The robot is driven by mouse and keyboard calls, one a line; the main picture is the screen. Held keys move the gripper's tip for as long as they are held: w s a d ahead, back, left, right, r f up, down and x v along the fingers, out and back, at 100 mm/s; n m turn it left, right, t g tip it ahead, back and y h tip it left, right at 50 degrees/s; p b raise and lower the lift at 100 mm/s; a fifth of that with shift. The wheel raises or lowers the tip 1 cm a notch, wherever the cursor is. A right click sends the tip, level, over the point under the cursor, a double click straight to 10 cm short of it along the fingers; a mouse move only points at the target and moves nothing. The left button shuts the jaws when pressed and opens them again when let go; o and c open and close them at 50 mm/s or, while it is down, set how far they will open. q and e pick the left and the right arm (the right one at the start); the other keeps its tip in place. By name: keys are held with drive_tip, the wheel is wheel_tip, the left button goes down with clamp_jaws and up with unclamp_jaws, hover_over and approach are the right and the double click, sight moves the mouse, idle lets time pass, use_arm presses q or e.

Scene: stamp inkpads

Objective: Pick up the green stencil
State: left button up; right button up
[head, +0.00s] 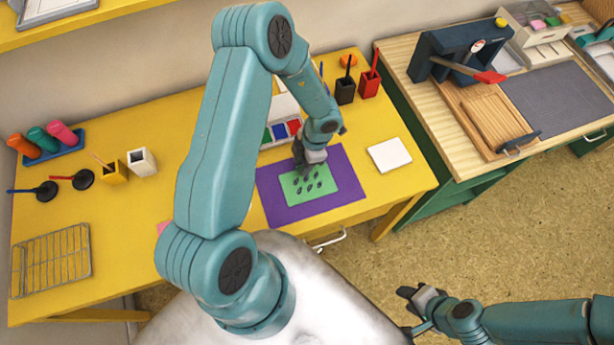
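The green stencil (322,188) is a flat light-green sheet with several dark leaf-shaped cut-outs. It lies on a purple mat (276,207) on the yellow table. My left gripper (305,172) is directly over the upper left part of the stencil, fingers pointing down. I cannot tell whether its fingers touch or grip the stencil; the fingertips are small and dark. My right gripper (410,309) is low at the bottom right, off the table's front edge, far from the stencil. Its fingers look apart, with nothing seen between them.
An inkpad set (284,130) with green, blue and red pads stands behind the mat, partly hidden by my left arm. A white square pad (389,155) lies right of the mat. Black (345,90) and red (369,83) holders stand behind. A wire rack (52,260) is far left.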

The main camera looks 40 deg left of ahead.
use_arm(q)
drive_tip(key=shift+w+f, duration=0.1)
drive_tip(key=shift+w, duration=0.05)
clamp_jaws()
